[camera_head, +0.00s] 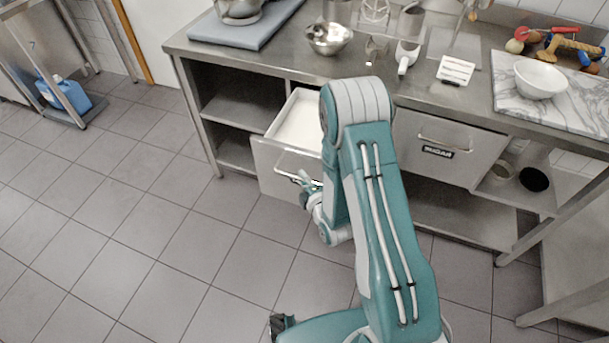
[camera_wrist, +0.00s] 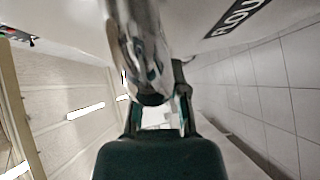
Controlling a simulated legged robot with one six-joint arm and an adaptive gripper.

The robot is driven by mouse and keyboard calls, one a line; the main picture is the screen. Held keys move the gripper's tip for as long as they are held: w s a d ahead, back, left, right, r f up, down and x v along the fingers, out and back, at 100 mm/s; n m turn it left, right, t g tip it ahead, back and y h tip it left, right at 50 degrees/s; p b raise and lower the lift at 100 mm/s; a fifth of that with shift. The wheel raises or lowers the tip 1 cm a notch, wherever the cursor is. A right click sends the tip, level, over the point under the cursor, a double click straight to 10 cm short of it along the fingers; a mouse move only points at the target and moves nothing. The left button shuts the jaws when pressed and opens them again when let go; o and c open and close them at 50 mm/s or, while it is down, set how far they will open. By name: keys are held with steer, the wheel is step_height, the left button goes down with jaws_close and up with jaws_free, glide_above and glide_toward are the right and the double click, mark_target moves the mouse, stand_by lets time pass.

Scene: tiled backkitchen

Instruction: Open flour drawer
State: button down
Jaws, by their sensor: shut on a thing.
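The flour drawer (camera_head: 268,172) is pulled out of the left bay of the steel counter, and its pale inside (camera_head: 298,122) shows from above. A black label with the letters "FLOU" (camera_wrist: 238,17) is on its front in the wrist view, partly cut off by the frame. My gripper (camera_head: 307,186) is at the drawer front and shut on its metal handle (camera_head: 287,174). The handle fills the upper middle of the wrist view (camera_wrist: 143,40), between my fingers. My arm hides the right part of the drawer.
A closed drawer labelled sugar (camera_head: 448,147) is to the right. The steel worktop (camera_head: 295,72) above carries a metal bowl (camera_head: 329,39), a white bowl (camera_head: 540,80) and utensils. A blue canister (camera_head: 72,98) stands far left. The tiled floor before the drawer is clear.

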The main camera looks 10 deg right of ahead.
steer(key=shift+s+f, duration=0.15)
steer(key=shift+f, duration=0.1)
steer(key=c, duration=0.6)
jaws_free()
steer(key=shift+c, duration=0.2)
steer(key=shift+r, duration=0.1)
steer(key=v, duration=0.7)
steer(key=shift+r, duration=0.1)
